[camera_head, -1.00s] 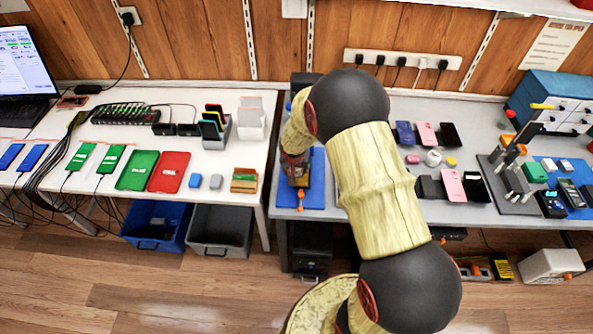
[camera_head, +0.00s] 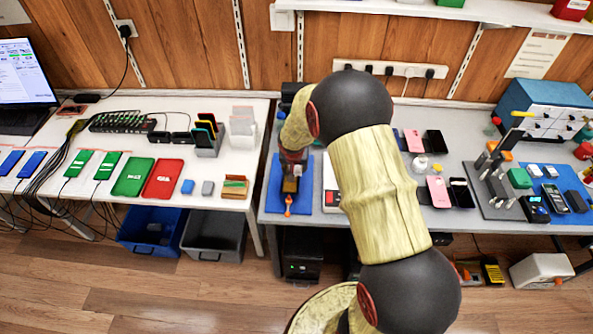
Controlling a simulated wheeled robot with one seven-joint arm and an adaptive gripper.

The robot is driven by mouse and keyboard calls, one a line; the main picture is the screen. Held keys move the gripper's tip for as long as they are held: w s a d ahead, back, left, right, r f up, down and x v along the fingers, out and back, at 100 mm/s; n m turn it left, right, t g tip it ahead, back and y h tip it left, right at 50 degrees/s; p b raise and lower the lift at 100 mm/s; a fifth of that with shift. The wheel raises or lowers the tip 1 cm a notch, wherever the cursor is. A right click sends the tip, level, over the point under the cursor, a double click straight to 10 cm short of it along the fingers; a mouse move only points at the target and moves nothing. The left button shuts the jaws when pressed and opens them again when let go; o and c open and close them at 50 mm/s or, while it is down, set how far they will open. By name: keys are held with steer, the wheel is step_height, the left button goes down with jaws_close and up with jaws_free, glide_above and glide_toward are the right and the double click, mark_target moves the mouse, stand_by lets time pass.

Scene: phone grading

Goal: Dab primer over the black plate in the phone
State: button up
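My gripper (camera_head: 292,170) is at the left end of the grey bench, over a blue mat (camera_head: 272,203). It is small and dark here, partly hidden by my arm, and I cannot tell whether its fingers are open or shut. A small tan and dark item (camera_head: 290,185) shows at its fingertips, with an orange piece (camera_head: 288,205) just in front. I cannot tell whether either is held. I cannot make out the phone with the black plate or the primer. Black phones (camera_head: 436,141) and pink phones (camera_head: 438,190) lie on the bench to the right of my arm.
A white and red item (camera_head: 330,190) sits beside the mat, partly behind my arm. A second blue mat (camera_head: 580,216) with devices and a blue drawer cabinet (camera_head: 548,108) are at the right. The white table (camera_head: 90,178) at left holds phones and green and red trays.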

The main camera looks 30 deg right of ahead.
steer(key=shift+r+p, duration=0.5)
steer(key=shift+r, duration=0.65)
